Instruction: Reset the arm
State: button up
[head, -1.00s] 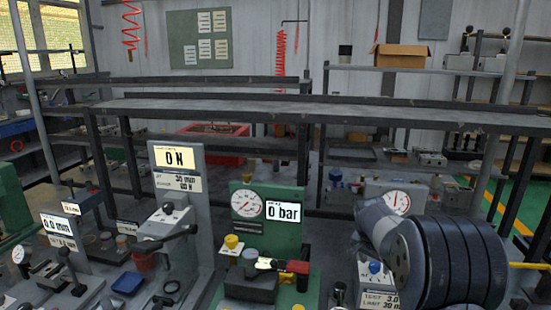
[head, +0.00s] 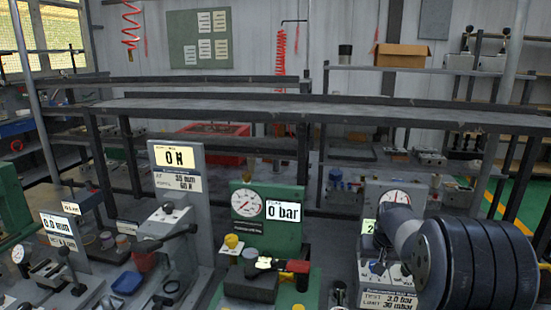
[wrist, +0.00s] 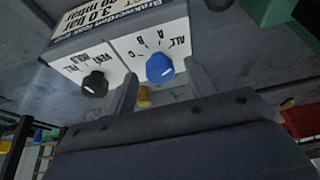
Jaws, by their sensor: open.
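My arm shows at the right of the head view, its dark ribbed part in front of the right-hand test station (head: 380,192). My gripper (wrist: 161,74) shows in the wrist view. Its two grey fingers are apart, on either side of a blue knob (wrist: 159,68) on the station's white control panel. I cannot tell whether the fingers touch the knob. A black knob (wrist: 95,84) sits to its left on the same panel. In the head view my gripper cannot be made out.
A green station (head: 283,240) reading 0 bar stands left of my arm. A grey station (head: 192,212) reading 0 N stands further left, with a black lever. Long dark shelves (head: 300,108) run behind them. A yellow knob (wrist: 143,95) lies beyond the fingers.

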jog(key=shift+d+n+y+b, duration=0.15)
jog(key=shift+n+y+b, duration=0.35)
jog(key=shift+n, duration=1)
